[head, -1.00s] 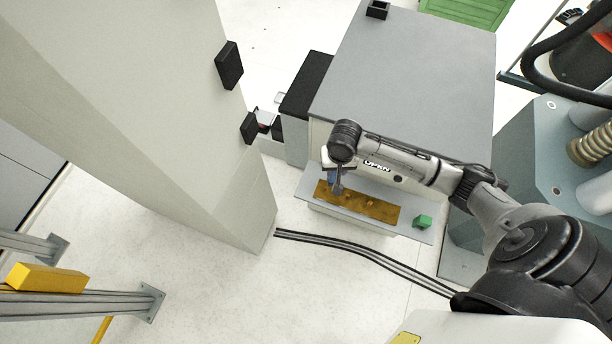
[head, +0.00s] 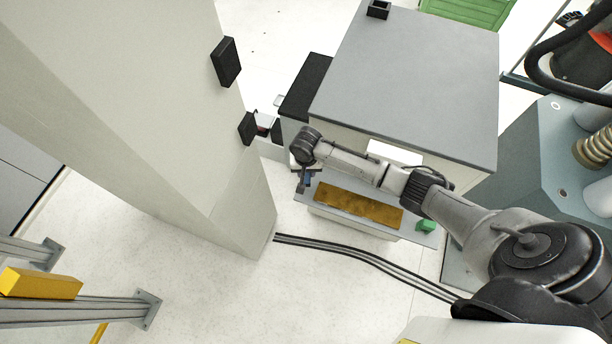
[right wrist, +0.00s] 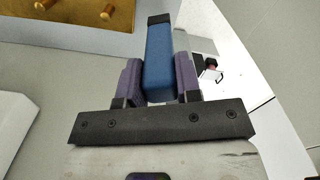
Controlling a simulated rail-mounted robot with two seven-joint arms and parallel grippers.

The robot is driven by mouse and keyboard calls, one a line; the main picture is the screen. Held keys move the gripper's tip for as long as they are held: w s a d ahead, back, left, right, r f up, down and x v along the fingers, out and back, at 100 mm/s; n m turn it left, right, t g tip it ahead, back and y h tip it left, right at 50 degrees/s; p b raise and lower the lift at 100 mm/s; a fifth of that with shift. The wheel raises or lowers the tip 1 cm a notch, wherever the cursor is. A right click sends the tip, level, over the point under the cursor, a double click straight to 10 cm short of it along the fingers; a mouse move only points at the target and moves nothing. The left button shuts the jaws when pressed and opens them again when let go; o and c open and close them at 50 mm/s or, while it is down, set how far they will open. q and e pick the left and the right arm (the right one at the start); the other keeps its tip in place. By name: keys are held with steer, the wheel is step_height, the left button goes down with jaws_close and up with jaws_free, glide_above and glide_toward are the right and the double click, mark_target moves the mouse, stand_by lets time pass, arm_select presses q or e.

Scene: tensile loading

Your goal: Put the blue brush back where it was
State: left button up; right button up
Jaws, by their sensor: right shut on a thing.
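My right gripper (head: 303,184) is at the left end of a grey shelf (head: 414,236) on the front of a cabinet. In the right wrist view its two purple fingers (right wrist: 159,82) are shut on the blue brush (right wrist: 157,58), a blue block with a dark end. Only a small blue part of the brush (head: 309,180) shows in the head view. I cannot tell whether it touches the shelf. A brown board (head: 357,204) lies on the shelf to the right of the gripper, apart from it. My left gripper is out of view.
A green block (head: 427,225) sits at the shelf's right end. The grey-topped cabinet (head: 415,80) stands behind the shelf. A large pale column (head: 150,120) rises to the left. In the right wrist view, the brown board (right wrist: 70,12) carries brass-coloured pegs.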

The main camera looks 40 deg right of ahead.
mark_target(306, 177)
step_height(306, 177, down, 3)
steer(key=shift+r+b, duration=0.1)
steer(key=shift+b, duration=0.2)
steer(key=shift+f, duration=0.6)
steer(key=shift+f, duration=0.15)
steer(key=o, duration=0.9)
